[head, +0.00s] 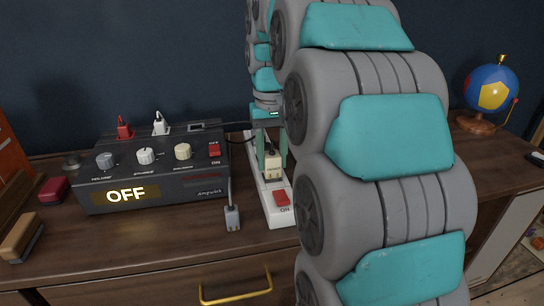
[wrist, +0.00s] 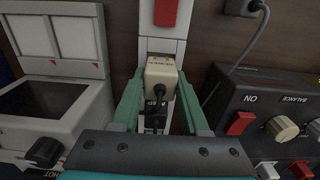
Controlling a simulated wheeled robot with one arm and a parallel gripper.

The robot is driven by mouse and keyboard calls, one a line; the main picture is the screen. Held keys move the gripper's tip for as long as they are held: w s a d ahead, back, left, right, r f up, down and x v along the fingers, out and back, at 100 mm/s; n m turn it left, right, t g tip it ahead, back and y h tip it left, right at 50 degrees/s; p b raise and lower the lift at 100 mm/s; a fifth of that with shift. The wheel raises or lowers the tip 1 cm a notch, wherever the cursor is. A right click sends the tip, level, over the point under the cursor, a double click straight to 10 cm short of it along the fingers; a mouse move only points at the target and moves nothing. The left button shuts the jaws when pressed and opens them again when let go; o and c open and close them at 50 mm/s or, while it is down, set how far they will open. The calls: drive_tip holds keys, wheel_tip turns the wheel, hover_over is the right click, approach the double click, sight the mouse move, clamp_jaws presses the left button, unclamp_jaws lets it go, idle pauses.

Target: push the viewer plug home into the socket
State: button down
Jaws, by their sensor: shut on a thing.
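A cream plug (head: 272,166) with a dark cable stands over the white power strip (head: 268,203). My gripper (head: 271,150) has its green fingers on both sides of this plug and is shut on it. In the wrist view the cream plug (wrist: 162,75) sits between the fingertips (wrist: 161,84), in line with the strip (wrist: 162,28). Its label is too small to read for sure. The socket face is hidden under the plug, and I cannot tell whether a gap is left. A dark plug or cable part (wrist: 155,122) shows nearer to my wrist.
The strip's red switch (head: 281,198) is at its near end. A black amplifier (head: 150,180) showing "OFF" stands to the left. An open pale box (wrist: 55,85) is beside the strip. A globe (head: 492,90) stands at right.

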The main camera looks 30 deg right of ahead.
sight(272, 151)
drive_tip(key=shift+f+b, duration=0.45)
drive_tip(key=shift+f, duration=0.65)
drive_tip(key=shift+c, duration=1.7)
unclamp_jaws()
drive_tip(key=shift+r, duration=0.1)
drive_tip(key=shift+r, duration=3.8)
